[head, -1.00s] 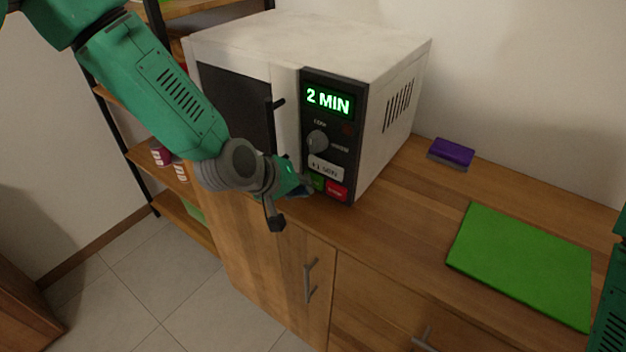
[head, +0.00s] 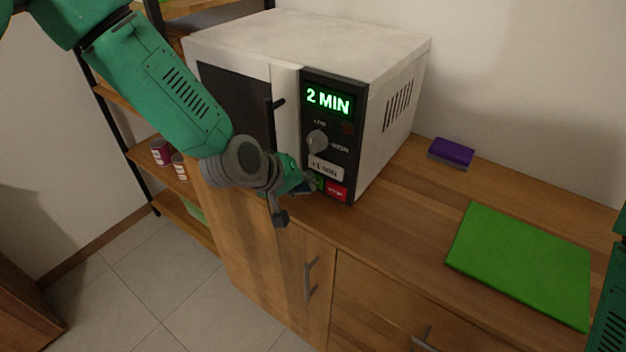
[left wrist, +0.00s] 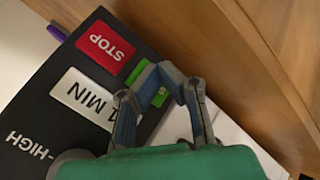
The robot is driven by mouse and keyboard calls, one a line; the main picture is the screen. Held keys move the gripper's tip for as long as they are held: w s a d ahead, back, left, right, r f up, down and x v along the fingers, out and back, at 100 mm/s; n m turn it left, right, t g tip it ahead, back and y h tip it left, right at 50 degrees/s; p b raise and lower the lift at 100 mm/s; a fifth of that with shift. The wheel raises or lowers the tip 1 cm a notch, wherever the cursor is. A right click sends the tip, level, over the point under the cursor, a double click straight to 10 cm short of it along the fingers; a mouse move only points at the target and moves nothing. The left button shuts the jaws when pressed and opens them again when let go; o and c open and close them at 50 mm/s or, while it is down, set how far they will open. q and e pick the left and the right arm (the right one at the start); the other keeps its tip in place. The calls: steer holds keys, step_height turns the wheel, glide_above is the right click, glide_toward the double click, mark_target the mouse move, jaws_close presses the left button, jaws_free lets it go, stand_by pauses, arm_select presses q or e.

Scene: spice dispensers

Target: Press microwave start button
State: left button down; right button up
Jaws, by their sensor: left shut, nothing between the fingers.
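The white microwave (head: 310,40) stands on the wooden counter, and its display (head: 329,101) reads "2 MIN". Its dark panel carries a knob (head: 317,141), a white "+1 MIN" button (head: 325,168), a red STOP button (head: 336,191) and a green button (head: 319,182), mostly hidden in the head view. My left gripper (head: 308,187) is shut and empty at the panel's lower left. In the left wrist view, its fingertips (left wrist: 167,72) overlap the green button (left wrist: 148,80), beside the STOP button (left wrist: 104,46). I cannot tell whether they touch it. The right gripper is out of view.
A green board (head: 520,262) lies on the counter at the right, and a purple-topped sponge-like block (head: 452,152) lies near the wall. The counter (head: 400,225) between microwave and board is clear. A shelf with cans (head: 160,152) stands at the left.

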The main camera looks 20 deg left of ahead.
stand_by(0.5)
arm_select(q)
steer(key=shift+s+a, duration=0.25)
steer(key=shift+s, duration=0.45)
steer(key=s, duration=0.1)
steer(key=s+a+p, duration=0.1)
steer(key=s, duration=0.2)
steer(key=shift+s+a, duration=0.35)
stand_by(0.5)
